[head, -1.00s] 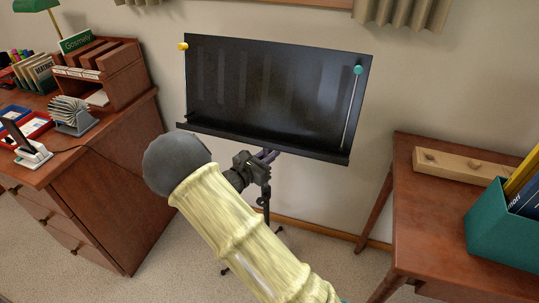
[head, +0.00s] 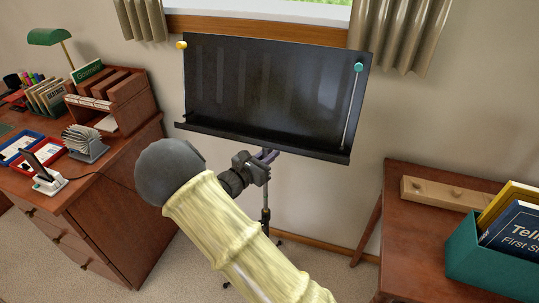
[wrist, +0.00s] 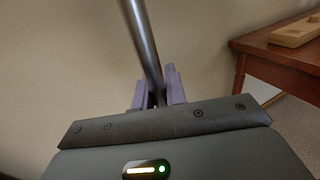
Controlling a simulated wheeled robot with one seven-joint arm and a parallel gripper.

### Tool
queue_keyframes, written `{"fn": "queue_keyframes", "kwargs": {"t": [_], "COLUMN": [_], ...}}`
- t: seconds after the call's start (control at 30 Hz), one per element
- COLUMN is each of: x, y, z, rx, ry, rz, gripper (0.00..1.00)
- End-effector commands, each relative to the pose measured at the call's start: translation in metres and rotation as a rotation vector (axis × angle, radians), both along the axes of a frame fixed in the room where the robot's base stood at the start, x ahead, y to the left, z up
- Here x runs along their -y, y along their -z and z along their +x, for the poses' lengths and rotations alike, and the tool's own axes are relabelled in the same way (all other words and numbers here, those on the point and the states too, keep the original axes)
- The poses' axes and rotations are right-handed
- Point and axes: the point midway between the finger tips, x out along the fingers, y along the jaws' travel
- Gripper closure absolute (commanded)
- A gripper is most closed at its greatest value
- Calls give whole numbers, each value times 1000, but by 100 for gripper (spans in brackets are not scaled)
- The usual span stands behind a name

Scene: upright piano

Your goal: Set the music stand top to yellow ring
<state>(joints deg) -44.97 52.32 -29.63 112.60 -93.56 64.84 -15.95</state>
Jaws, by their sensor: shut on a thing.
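The black music stand top (head: 265,90) is tilted back above its thin upright pole (head: 265,207). A yellow ball-shaped end (head: 181,45) shows at its upper left and a teal one (head: 359,67) at its upper right. My gripper (head: 266,155) is just below the lower ledge, shut on the stand's metal shaft. In the wrist view the shaft (wrist: 143,40) runs up between the purple fingers of my gripper (wrist: 160,92). I see no yellow ring on the shaft; the lower pole is mostly hidden behind my arm.
A wooden side table (head: 415,245) with a teal box (head: 490,255) of books stands at right. A window and curtains are behind the stand.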

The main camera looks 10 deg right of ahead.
Motion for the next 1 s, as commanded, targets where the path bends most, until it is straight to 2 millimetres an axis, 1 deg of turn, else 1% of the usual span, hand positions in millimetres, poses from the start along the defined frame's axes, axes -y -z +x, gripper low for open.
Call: {"fn": "queue_keyframes", "kwargs": {"t": [0.03, 0.2, 0.23, 0.3, 0.33, 0.57, 0.7, 0.87, 1.0], "x": [-1, -1, -1, -1, -1, 0, -4, -19, -40], "y": [-3, -3, -3, -2, -2, 0, 0, 0, 0], "z": [1, 1, 1, 0, 0, 0, -3, -13, -29], "rx": [7, 7, 7, 5, 5, 1, 0, -1, 0], "ry": [-2, -2, -1, -1, -1, 1, 0, -3, -4], "rz": [-3, -2, -3, -2, -2, 0, 0, 1, 0], "gripper": [100, 100, 81, 67, 65, 65, 65, 65, 65]}}
